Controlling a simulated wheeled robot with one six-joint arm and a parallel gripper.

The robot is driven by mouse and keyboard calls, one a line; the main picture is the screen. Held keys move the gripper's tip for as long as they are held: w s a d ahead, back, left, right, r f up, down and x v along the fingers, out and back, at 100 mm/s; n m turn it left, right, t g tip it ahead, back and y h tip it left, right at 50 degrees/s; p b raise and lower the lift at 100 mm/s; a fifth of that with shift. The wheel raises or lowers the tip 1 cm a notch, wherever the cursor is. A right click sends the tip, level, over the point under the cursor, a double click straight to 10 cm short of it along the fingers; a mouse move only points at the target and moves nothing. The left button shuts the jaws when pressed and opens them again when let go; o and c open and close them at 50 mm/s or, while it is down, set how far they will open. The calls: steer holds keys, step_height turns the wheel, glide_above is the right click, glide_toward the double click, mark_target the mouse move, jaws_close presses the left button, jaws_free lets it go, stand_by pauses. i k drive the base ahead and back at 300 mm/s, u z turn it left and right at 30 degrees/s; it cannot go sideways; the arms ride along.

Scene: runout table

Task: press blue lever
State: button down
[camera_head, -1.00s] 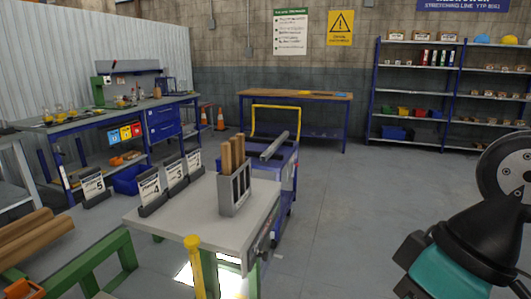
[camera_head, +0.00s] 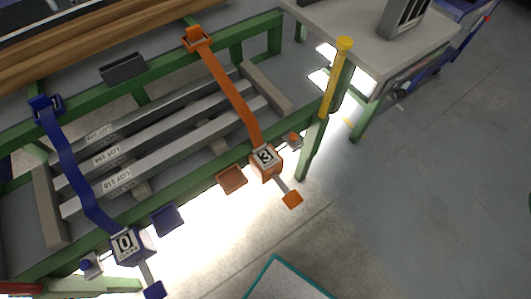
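A blue strap (camera_head: 75,175) runs over grey bars on a green-framed rack down to a blue-grey box (camera_head: 131,245) marked 0. Below the box a short grey lever ends in a blue tip (camera_head: 154,290), near the bottom edge of the view. A flat blue pad (camera_head: 166,219) is right of the box, and a small part with a blue knob (camera_head: 88,265) is on its left. I cannot tell for sure which of these blue parts is the lever named in the task. My gripper is not in view.
An orange strap (camera_head: 232,92) leads to an orange box (camera_head: 265,161) marked 3, with an orange-tipped lever (camera_head: 291,199) and an orange pad (camera_head: 232,179). A yellow-topped post (camera_head: 337,75) stands at the rack's right corner. Floor at right (camera_head: 430,210) is clear.

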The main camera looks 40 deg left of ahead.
mark_target(154, 290)
steer(key=u, duration=2.45)
steer(key=k, duration=0.1)
steer(key=u, duration=0.4)
